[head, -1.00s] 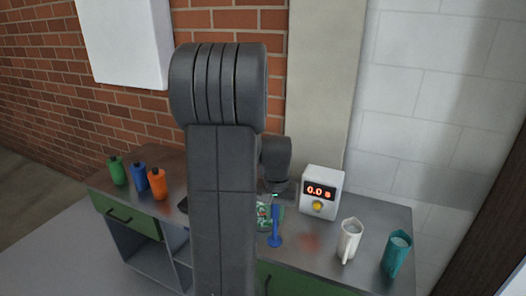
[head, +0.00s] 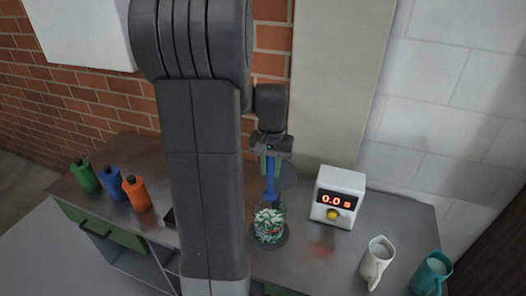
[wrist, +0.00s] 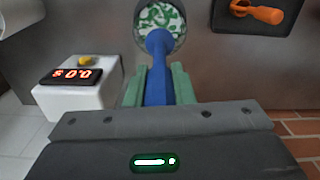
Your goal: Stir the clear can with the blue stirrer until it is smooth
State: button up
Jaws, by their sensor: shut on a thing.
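The clear can (head: 268,228) stands on a dark round base on the metal bench, with mixed green and white contents. It also shows in the wrist view (wrist: 161,18). My gripper (head: 270,166) is shut on the blue stirrer (head: 271,185), which is held upright above the can. In the wrist view the stirrer (wrist: 158,75) sits between the green fingers of my gripper (wrist: 159,85), and its far end overlaps the can's mouth. I cannot tell whether its tip is inside the can or just over it.
A white timer box (head: 339,197) reading 0.0 with a yellow button stands right of the can. A white jug (head: 376,262) and a teal jug (head: 431,274) stand further right. Green, blue and orange bottles (head: 136,193) stand left. An orange-handled tool (wrist: 258,13) lies on a dark tray.

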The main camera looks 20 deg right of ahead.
jog(key=shift+s+f+b, duration=0.1)
jog(key=shift+f+b, duration=0.7)
jog(key=shift+f, duration=0.15)
notch_tip(320, 180, down, 14)
jog(key=b, duration=0.9)
jog(key=shift+r+b, duration=0.25)
jog(key=shift+b, duration=0.15)
jog(key=shift+a, duration=0.1)
